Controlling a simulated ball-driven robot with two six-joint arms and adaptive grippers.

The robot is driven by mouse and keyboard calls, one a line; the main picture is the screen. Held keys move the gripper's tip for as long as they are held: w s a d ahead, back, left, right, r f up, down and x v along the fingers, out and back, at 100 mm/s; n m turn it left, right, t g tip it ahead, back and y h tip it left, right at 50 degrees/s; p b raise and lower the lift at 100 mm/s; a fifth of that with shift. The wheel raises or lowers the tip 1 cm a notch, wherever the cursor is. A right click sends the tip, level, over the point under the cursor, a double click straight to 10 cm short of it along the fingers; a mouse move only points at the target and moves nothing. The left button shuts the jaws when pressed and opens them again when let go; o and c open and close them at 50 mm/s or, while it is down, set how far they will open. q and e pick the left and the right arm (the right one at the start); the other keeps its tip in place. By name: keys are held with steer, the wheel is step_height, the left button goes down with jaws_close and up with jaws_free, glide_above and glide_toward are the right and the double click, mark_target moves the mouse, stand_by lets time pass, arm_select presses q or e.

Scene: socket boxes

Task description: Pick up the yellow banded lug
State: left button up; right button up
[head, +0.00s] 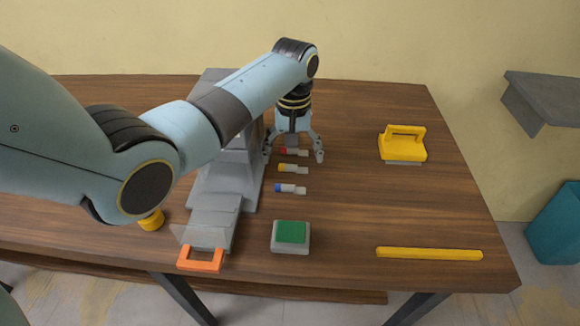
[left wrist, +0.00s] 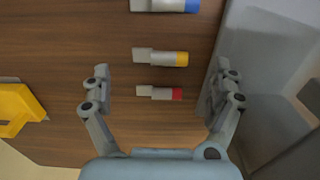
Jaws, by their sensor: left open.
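The yellow banded lug (head: 293,168) lies on the table between the red banded lug (head: 293,152) behind it and the blue banded lug (head: 290,189) in front. My left gripper (head: 294,157) is open, pointing down with its fingers spread around the red lug's place. In the left wrist view the yellow lug (left wrist: 160,57) lies above the open left gripper (left wrist: 158,85), beyond the fingertips. The red lug (left wrist: 160,93) shows between the fingers, and the blue lug (left wrist: 165,5) is cut by the top edge. No lug is visibly held. My right gripper is not in view.
A grey stepped fixture (head: 228,180) with an orange handle (head: 201,259) stands close left of the lugs. A green-topped grey block (head: 290,236), a yellow bar (head: 430,254) and a yellow handled block (head: 402,144) rest on the table (head: 360,200).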

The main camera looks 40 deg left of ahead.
mark_target(293, 168)
arm_select(q)
step_height(293, 168, down, 2)
steer(key=shift+d+f, duration=0.1)
steer(key=shift+f, duration=0.35)
steer(key=c, duration=0.8)
steer(key=shift+s, duration=0.15)
steer(key=c, duration=0.8)
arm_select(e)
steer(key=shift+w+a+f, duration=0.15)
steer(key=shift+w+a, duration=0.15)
